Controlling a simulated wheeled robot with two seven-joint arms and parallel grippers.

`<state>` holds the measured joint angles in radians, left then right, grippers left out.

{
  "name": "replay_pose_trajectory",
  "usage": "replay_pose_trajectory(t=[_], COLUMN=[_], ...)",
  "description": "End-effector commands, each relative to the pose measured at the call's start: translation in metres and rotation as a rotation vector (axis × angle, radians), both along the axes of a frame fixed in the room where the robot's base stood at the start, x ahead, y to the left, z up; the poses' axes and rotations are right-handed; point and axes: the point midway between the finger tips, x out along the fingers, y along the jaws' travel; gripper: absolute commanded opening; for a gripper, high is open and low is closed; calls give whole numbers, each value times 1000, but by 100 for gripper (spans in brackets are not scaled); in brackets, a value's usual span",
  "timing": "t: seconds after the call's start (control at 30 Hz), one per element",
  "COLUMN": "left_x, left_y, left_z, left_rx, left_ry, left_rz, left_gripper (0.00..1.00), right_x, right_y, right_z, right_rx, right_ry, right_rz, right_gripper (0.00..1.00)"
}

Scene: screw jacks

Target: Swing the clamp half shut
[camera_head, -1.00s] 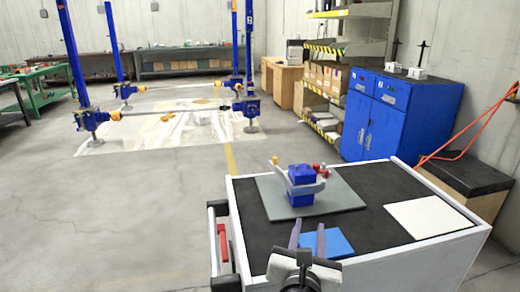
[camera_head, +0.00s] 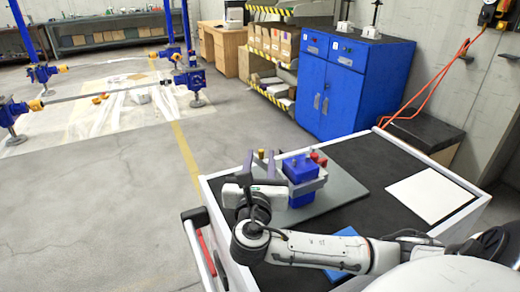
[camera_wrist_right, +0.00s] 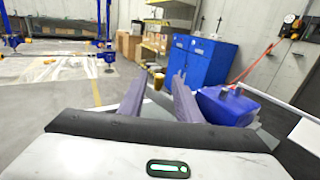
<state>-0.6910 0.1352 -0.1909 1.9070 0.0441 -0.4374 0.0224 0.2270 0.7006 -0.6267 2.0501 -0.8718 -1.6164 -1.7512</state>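The grey clamp (camera_head: 308,187) sits around a blue block (camera_head: 299,168) on a grey-green mat (camera_head: 345,190) on the cart. It has red knobs (camera_head: 318,159) at the back right and a brass-coloured knob (camera_head: 261,154) at the left. My right gripper (camera_head: 262,163) is at the clamp's left side, its fingers apart. In the right wrist view the brass knob (camera_wrist_right: 158,80) appears between the open fingers (camera_wrist_right: 157,92). I cannot tell whether they touch it. The blue block (camera_wrist_right: 228,105) shows just right of the fingers. The gripper hides part of the clamp's left side. My left gripper is not in view.
A white square plate (camera_head: 429,196) lies at the right of the cart top, and a blue sheet (camera_head: 345,232) lies partly behind my right arm. The cart has a raised white rim and a handle (camera_head: 200,250) at left. A blue cabinet (camera_head: 335,90) stands behind.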

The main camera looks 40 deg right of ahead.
Motion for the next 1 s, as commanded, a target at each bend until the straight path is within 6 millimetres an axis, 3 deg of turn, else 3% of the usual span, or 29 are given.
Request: replay_pose_trajectory(t=[0.23,0.6,0.67,0.8,1.0], left_x=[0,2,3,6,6], left_y=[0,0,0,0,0], left_z=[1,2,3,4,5], left_rx=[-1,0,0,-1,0], left_ry=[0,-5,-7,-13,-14], left_rz=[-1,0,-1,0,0], left_gripper=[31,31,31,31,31], right_x=[23,28,28,28,28], right_y=[-25,-31,-30,-30,-30], right_z=[0,-1,-1,-1,-1], right_rx=[0,1,1,1,1], right_ry=[0,1,1,1,1], right_rz=[-1,1,1,1,1], right_gripper=[31,31,24,0,0])
